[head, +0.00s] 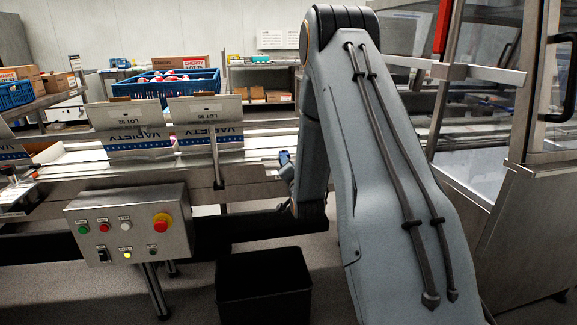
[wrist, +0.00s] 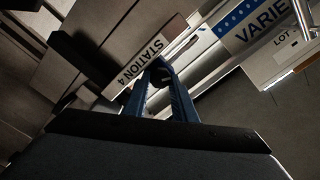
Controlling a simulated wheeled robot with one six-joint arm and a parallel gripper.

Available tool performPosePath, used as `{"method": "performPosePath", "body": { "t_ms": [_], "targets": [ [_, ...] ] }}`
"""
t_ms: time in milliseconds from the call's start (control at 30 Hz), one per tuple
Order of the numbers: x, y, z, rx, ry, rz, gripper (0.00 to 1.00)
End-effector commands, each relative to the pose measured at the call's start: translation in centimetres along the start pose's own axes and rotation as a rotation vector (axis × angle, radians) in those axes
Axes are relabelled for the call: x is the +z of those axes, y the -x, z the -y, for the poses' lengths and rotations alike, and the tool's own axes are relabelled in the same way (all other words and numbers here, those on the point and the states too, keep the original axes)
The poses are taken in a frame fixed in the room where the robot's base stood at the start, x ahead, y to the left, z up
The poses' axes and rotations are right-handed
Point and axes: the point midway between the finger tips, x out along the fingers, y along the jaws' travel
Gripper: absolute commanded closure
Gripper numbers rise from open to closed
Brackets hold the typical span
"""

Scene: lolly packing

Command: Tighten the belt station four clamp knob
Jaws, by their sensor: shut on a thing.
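In the wrist view, my gripper (wrist: 159,70) has its blue fingers closed around a small dark knob (wrist: 159,79), mostly hidden between them. A white label reading STATION 4 (wrist: 143,75) is right beside the fingertips, on the side of the belt frame. In the head view, only a bit of the gripper's blue (head: 285,157) shows at the conveyor's edge (head: 250,167). My arm hides the knob there. How far the knob is turned cannot be told.
Two open VARIETY cartons (head: 207,122) stand on the belt, left of my arm. A control box (head: 130,226) with a red stop button is at the front left. A black bin (head: 263,287) stands on the floor below. A steel and glass enclosure (head: 520,215) is on the right.

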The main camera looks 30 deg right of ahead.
Motion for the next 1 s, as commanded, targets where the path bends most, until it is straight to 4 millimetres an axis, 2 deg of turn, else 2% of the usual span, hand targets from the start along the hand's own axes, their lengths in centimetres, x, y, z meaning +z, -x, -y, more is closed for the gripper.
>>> {"method": "performPosePath", "body": {
  "t_ms": [533,567,633,1000],
  "targets": [
    [-0.06,-0.02,0.03,-0.001,-0.022,-0.001,0.98],
    [-0.06,-0.02,0.02,-0.001,-0.022,-0.001,0.71],
    [-0.06,-0.01,0.02,-0.001,-0.022,-0.001,0.59],
    [0.04,0.04,-0.17,0.003,-0.019,0.001,0.57]
  ]
}}
